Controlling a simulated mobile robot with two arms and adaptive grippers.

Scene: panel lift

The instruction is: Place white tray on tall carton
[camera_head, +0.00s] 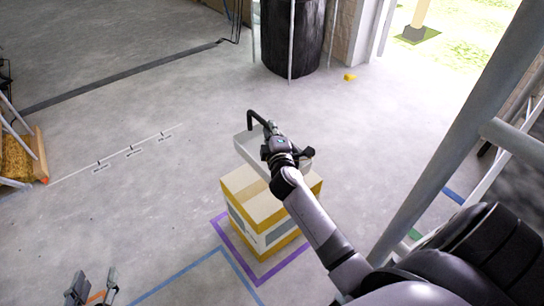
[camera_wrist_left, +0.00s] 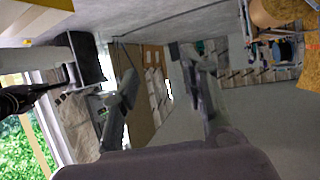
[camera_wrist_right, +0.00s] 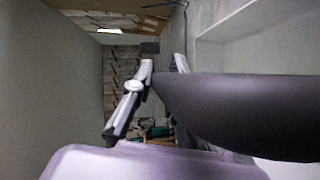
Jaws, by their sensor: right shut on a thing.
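The tall carton (camera_head: 250,222), yellow and white, stands on the floor inside a purple outline. The white tray (camera_head: 246,151), pale with a black handle (camera_head: 254,117), shows just beyond and above the carton's top in the head view. I cannot tell whether it touches the carton. My right gripper (camera_head: 279,146) is over the tray and hides part of it. In the right wrist view its fingers (camera_wrist_right: 157,88) are shut on the dark handle (camera_wrist_right: 245,110). My left gripper (camera_head: 92,287) is low at the left, apart from both; its fingers (camera_wrist_left: 165,88) are spread and empty.
A black barrel (camera_head: 291,38) stands at the back beside pale poles. A small yellow object (camera_head: 349,77) lies on the floor. A wooden box of straw-like material (camera_head: 22,158) is at the left edge. Blue tape (camera_head: 190,272) marks the floor in front. Floor left of the carton is clear.

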